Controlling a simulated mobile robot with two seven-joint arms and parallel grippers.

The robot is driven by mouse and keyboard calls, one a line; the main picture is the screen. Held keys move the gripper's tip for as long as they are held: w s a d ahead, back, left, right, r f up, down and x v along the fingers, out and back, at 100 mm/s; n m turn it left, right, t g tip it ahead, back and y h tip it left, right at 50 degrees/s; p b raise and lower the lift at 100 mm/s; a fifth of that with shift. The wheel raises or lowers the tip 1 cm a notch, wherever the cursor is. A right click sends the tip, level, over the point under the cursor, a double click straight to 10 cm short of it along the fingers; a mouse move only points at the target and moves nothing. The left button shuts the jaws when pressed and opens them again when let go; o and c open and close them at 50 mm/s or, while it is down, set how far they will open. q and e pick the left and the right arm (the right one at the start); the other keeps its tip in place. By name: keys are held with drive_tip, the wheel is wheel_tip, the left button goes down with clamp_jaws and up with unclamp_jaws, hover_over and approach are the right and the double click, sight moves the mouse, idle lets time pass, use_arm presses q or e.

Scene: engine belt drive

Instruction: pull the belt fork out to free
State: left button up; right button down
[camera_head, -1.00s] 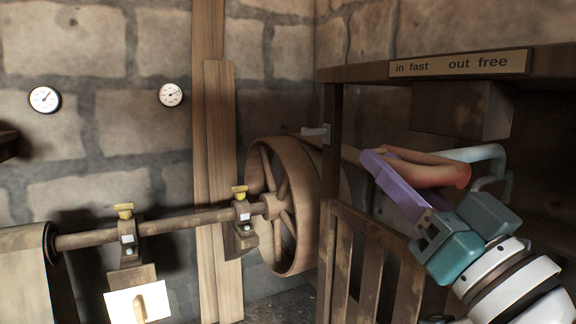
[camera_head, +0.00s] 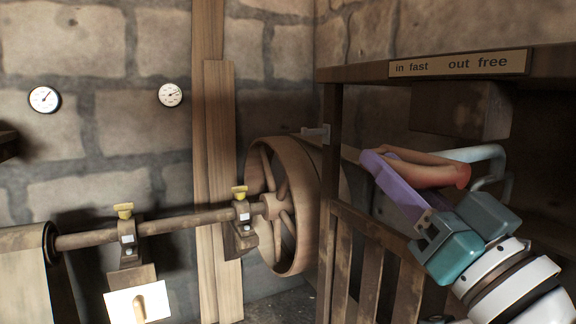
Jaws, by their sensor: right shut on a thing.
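The orange-red handle (camera_head: 432,174), which I take to be the belt fork's grip, lies under the shelf beam at the right. My right gripper (camera_head: 418,182) is shut on it, with a purple finger along its near left side. A pale blue-grey bent bar (camera_head: 485,154) shows behind the handle; I cannot tell how it joins. A small grey bracket (camera_head: 316,132) sits by the dark post above the wheel. The fork's prongs and the belt cannot be made out clearly. My left gripper is out of view.
A sign (camera_head: 459,64) on the beam reads "in fast" and "out free". A dark block (camera_head: 460,109) hangs above my right gripper. A slatted wooden rail (camera_head: 371,262) stands below it. A spoked wheel (camera_head: 307,205) on a shaft (camera_head: 187,224) is to the left.

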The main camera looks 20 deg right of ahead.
drive_tip(key=a+p, duration=0.2)
drive_tip(key=a, duration=0.7)
drive_tip(key=shift+s+a, duration=0.4)
drive_tip(key=c, duration=1.1)
unclamp_jaws()
drive_tip(key=o, duration=0.4)
drive_tip(key=shift+a, duration=0.15)
drive_tip(key=v, duration=1)
